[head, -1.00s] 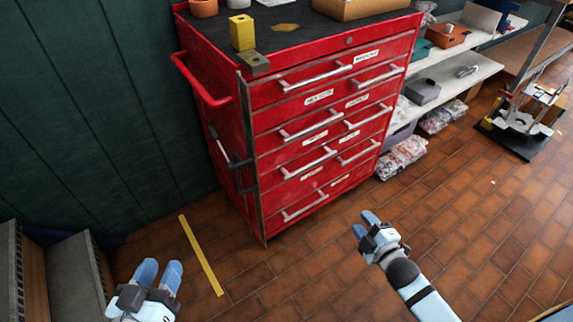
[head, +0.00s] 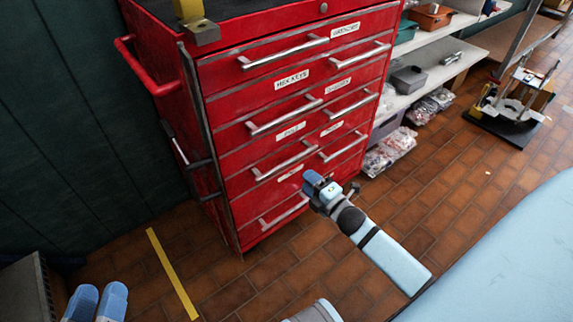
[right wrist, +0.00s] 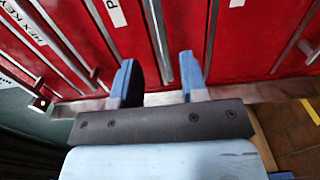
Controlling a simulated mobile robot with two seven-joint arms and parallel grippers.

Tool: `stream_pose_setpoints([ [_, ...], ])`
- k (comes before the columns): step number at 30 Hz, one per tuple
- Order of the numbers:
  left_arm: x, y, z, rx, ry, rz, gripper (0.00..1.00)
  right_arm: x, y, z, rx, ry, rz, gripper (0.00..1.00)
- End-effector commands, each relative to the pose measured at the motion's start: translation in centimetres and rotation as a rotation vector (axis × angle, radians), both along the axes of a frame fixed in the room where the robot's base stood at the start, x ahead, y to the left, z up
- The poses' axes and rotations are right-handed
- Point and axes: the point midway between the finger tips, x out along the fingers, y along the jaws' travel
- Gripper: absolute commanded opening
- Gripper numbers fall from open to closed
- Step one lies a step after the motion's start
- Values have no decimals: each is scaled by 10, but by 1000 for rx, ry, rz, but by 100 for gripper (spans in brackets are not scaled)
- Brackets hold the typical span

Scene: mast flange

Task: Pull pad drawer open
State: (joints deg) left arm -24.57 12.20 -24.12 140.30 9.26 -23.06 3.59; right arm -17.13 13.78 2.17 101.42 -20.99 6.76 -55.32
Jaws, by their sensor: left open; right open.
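A red drawer cabinet (head: 235,140) stands ahead with labelled drawers and bar handles, all seemingly closed. A label (right wrist: 96,76) starting with P shows in the right wrist view; the rest is cut off. The bar handle (right wrist: 157,40) beside it lies in line with the gap between my right fingers. My right gripper (head: 312,182) is open and empty in front of the cabinet's lower drawers; its fingers (right wrist: 158,80) also show in the right wrist view. I cannot tell whether they touch the handle. My left gripper (head: 98,300) is open and empty at the bottom left, away from the cabinet.
A red side rail (head: 150,75) sticks out at the cabinet's left. Shelves (head: 430,75) with bins stand at the right, with bagged parts (head: 388,152) below. A black-based fixture (head: 510,110) stands farther right. Tiled floor (head: 430,195) with yellow tape (head: 172,275) is otherwise open.

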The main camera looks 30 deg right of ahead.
Motion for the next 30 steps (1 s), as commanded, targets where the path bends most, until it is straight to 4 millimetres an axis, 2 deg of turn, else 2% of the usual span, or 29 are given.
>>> stream_pose_setpoints([
  [1, 0, 0, -9, 7, 12, -5, 43, 13, 0, -2, -2, -4, 1, 40],
  [6, 0, -1, -25, 33, 59, -22, 43, 49, 3, -3, -2, -2, 0, 40],
  [12, 0, -2, -37, 61, 84, -36, 43, 82, 6, -2, -2, -2, 0, 40],
  [18, 2, -1, -38, 77, 73, -37, 43, 96, 7, -1, 0, 1, 0, 40],
  [27, 2, -1, -38, 79, 71, -37, 43, 98, 8, 0, 0, 1, 0, 40],
  [30, 2, -1, -38, 79, 71, -37, 43, 98, 8, 0, 0, 1, 0, 17],
])
